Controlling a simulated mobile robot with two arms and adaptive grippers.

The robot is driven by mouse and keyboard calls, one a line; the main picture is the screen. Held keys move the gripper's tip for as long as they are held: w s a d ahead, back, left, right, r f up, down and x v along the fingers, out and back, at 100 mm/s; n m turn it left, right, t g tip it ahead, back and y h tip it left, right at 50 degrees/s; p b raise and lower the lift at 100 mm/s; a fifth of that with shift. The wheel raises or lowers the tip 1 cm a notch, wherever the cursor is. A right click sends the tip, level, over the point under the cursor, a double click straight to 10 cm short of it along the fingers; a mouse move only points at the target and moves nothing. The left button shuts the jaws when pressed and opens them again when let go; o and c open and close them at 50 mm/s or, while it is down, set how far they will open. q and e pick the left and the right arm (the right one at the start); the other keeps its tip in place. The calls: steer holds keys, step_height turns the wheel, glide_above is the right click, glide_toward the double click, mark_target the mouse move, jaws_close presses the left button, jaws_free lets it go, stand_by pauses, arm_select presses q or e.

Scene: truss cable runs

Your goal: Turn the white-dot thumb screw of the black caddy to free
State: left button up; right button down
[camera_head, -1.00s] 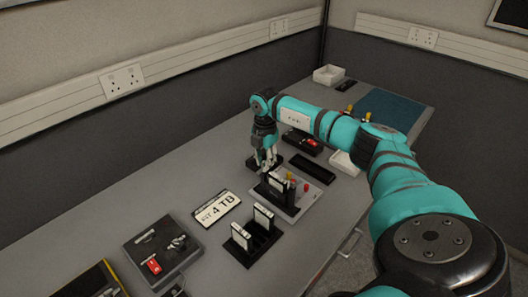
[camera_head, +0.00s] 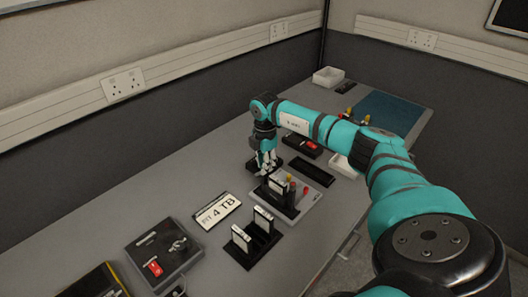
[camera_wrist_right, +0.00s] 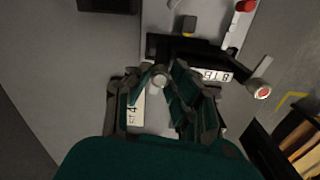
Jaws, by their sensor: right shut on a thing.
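The black caddy (camera_head: 281,199) stands on a grey plate on the bench, with a white-labelled drive in it. In the right wrist view it is a dark bar (camera_wrist_right: 190,46) across the upper middle. My right gripper (camera_head: 267,168) points down at the caddy's far left end. In the right wrist view its fingers (camera_wrist_right: 160,82) are shut on a pale round-headed thumb screw (camera_wrist_right: 159,76). Another thumb screw (camera_wrist_right: 262,92) shows at the caddy's other end, apart from the fingers. I cannot make out a white dot on the held screw. My left gripper is not in view.
A plate reading 4 TB (camera_head: 216,207) lies left of the caddy. A black rack (camera_head: 252,243) with upright drives stands in front. Red and yellow pegs (camera_head: 305,190) rise behind the caddy. A grey box with a red switch (camera_head: 160,252) is at front left. The bench's left middle is clear.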

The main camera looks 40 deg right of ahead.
steer(key=c, duration=1.2)
jaws_free()
steer(key=r, duration=1.2)
steer(key=shift+s, duration=0.2)
steer(key=shift+f, duration=0.1)
